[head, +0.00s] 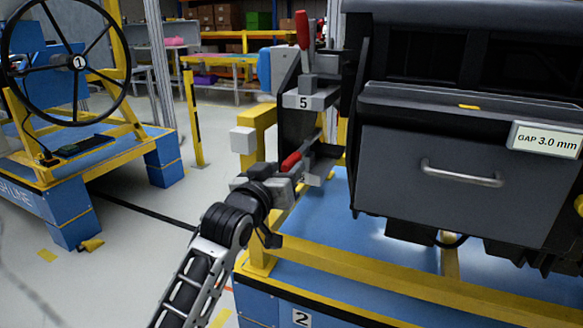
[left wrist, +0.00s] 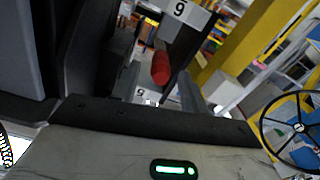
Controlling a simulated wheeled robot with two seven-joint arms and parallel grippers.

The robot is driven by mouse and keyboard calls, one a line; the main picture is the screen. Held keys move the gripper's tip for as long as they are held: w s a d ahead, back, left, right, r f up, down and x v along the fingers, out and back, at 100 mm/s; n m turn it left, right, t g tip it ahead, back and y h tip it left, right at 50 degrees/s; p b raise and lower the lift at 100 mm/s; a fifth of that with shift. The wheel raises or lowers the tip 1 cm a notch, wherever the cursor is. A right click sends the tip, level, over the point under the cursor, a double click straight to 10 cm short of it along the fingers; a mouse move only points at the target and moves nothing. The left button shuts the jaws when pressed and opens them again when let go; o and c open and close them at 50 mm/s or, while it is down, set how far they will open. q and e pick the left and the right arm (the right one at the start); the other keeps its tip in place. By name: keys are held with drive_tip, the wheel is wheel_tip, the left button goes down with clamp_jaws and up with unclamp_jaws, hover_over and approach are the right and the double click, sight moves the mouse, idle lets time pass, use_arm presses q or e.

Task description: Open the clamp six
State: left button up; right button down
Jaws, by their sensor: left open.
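Clamp six is the lower clamp on the black upright, and its red handle (head: 290,162) lies tilted low in the head view. My left gripper (head: 284,174) is right at this clamp and hides much of it. In the left wrist view the red handle (left wrist: 160,68) shows between my open left fingers (left wrist: 160,95). I cannot tell whether they touch it. The number plate (left wrist: 180,9) of clamp six appears upside down there. My right gripper is in neither view.
Clamp five (head: 303,101) is above, its red handle upright. A dark drawer-fronted module (head: 400,180) with a "GAP 3.0 mm" label stands to the right on a blue and yellow stand (head: 340,265). A steering wheel (head: 118,85) is at left. The floor between is mostly clear.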

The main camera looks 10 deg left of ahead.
sight(291, 157)
use_arm(q)
drive_tip(key=x, duration=0.3)
drive_tip(key=shift+w+d+b, duration=0.1)
drive_tip(key=shift+w+b, duration=0.2)
drive_tip(key=shift+w, duration=0.3)
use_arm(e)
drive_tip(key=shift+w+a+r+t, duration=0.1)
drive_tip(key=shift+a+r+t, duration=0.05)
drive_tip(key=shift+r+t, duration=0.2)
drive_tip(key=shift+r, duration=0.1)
use_arm(q)
clamp_jaws()
drive_tip(key=shift+r+p, duration=0.15)
drive_tip(key=shift+p, duration=0.2)
